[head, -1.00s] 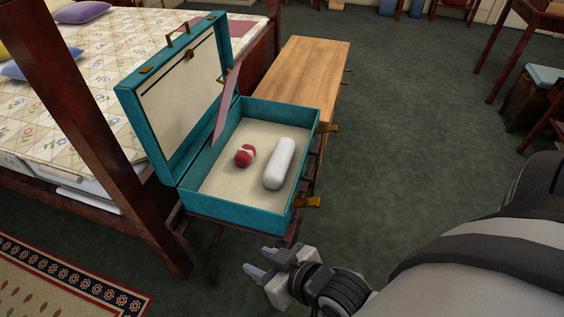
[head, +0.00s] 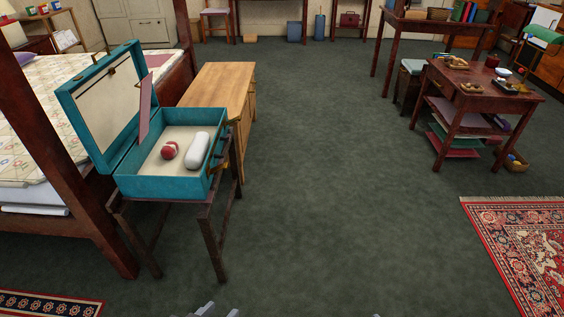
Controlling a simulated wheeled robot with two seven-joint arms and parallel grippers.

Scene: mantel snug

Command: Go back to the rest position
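My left gripper (head: 219,311) shows only as two fingertips at the bottom edge of the head view. The tips stand apart with nothing visible between them. The rest of this gripper is cut off by the frame. A tiny light sliver at the bottom edge, right of the middle, may be a tip of my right gripper; its state cannot be made out.
The suitcase stands on a dark wooden rack (head: 212,240) beside a bed (head: 40,110). A light wooden cabinet (head: 222,88) is behind it. A dark side table (head: 480,90) with small items stands right. A red patterned rug (head: 525,245) lies lower right. The green carpet between is clear.

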